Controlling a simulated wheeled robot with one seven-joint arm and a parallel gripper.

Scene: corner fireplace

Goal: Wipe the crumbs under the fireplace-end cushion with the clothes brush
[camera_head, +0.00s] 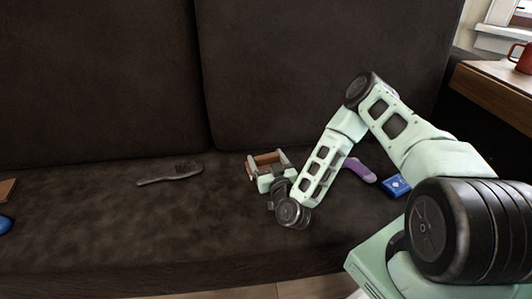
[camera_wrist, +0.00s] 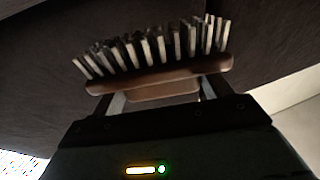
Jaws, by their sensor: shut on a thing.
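My gripper (camera_head: 267,165) is shut on the clothes brush (camera_head: 265,158), just above the dark sofa seat near its middle. In the wrist view the brush (camera_wrist: 160,86) has a brown wooden back gripped between the fingers. Its pale and dark bristles point away from my gripper. Two large dark brown cushions, a left one (camera_head: 95,80) and a right one (camera_head: 320,70), stand upright at the back of the sofa. I cannot tell which is at the fireplace end. No crumbs can be made out on the seat (camera_head: 120,230).
A grey long-handled thing (camera_head: 170,175) lies on the seat left of my gripper. A purple sock-like thing (camera_head: 360,170) and a blue packet (camera_head: 397,186) lie to the right, beside my arm. A red mug (camera_head: 524,60) stands on a wooden surface (camera_head: 495,90) at right.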

